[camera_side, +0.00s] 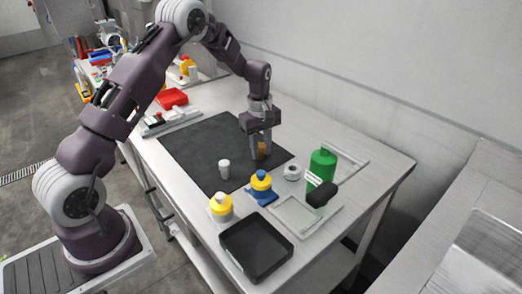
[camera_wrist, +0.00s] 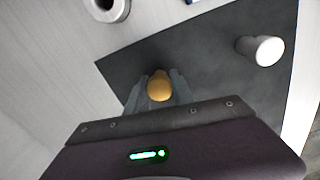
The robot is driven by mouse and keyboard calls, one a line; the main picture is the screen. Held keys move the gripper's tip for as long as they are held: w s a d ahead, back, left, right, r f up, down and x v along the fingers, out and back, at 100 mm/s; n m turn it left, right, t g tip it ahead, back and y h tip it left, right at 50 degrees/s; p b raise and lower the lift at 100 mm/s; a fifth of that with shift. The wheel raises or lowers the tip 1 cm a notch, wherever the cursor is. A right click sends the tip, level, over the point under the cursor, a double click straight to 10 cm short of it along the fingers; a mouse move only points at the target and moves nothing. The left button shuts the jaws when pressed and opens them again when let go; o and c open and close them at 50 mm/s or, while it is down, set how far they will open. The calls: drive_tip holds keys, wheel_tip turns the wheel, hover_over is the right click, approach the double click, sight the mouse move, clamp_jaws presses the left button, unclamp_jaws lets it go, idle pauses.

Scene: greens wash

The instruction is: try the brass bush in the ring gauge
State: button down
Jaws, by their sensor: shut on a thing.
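The brass bush (camera_side: 261,149) is an orange-brown piece between the fingers of my gripper (camera_side: 261,154), over the dark mat. In the wrist view the bush (camera_wrist: 159,86) shows its rounded end between the two grey fingers of my gripper (camera_wrist: 158,92), which is shut on it. I cannot tell whether the bush touches the mat. A pale grey ring (camera_side: 292,172), which looks like the ring gauge, lies on the bench just right of the mat, apart from the bush. In the wrist view this ring (camera_wrist: 123,10) is cut off at the top edge, with its dark hole partly visible.
A white cylinder (camera_side: 224,169) stands on the dark mat (camera_side: 190,150). The mat's left part is clear.

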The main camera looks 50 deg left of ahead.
sight(262, 145)
drive_tip(key=r, duration=0.9)
drive_tip(key=shift+w+d+r, duration=0.1)
drive_tip(key=shift+d+r, duration=0.1)
drive_tip(key=shift+d, duration=0.05)
drive_tip(key=w+d, duration=0.1)
drive_tip(key=d, duration=1)
drive_tip(key=shift+w+f, duration=0.35)
drive_tip(key=shift+w, duration=0.05)
drive_tip(key=shift+f, duration=2.55)
drive_tip(key=shift+f, duration=0.9)
drive_tip(key=c, duration=1)
unclamp_jaws()
drive_tip(key=shift+c, duration=0.2)
